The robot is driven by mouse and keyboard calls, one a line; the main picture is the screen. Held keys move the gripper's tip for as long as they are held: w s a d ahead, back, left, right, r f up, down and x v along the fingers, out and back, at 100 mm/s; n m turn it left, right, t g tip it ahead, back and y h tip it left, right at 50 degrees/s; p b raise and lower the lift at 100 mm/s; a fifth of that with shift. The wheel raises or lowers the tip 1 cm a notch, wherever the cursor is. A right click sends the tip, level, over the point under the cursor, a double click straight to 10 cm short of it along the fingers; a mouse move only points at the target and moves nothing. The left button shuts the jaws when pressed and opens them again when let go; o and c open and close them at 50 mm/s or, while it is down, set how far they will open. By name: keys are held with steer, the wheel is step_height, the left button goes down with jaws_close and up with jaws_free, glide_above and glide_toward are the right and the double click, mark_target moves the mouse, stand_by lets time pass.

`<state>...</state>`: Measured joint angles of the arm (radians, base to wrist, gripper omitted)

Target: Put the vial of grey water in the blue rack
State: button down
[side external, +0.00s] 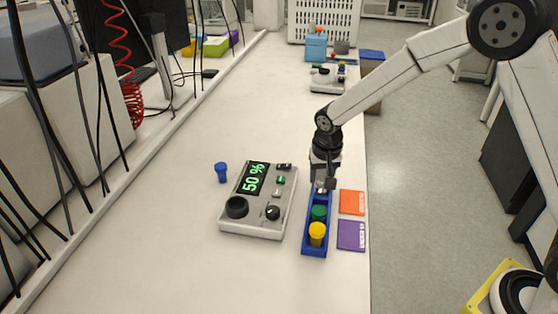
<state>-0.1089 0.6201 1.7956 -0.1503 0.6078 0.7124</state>
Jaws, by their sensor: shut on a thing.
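The blue rack (314,249) is a long narrow block near the right edge of the bench. A yellow-capped vial (317,233) stands in its near end and a green-capped vial (319,213) stands behind that one. My gripper (323,184) points down over the far end of the rack. It is shut on a small vial (321,190) with a pale top, mostly hidden by the fingers and rack wall. I cannot make out the water colour, or whether this vial is seated in its slot.
A grey device (256,202) reading "50 %" stands just left of the rack. A blue-capped vial (221,172) stands left of it. Orange (352,203) and purple (351,235) squares lie right of the rack by the bench edge. The bench's near left is clear.

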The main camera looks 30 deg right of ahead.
mark_target(322, 191)
steer(key=shift+d+f, duration=0.2)
steer(key=shift+d, duration=0.15)
steer(key=shift+f, duration=0.1)
steer(key=shift+f, duration=1.75)
steer(key=shift+f, duration=0.65)
steer(key=shift+f, duration=0.35)
steer(key=shift+f, duration=0.8)
jaws_free()
stand_by(0.4)
steer(key=shift+r, duration=0.1)
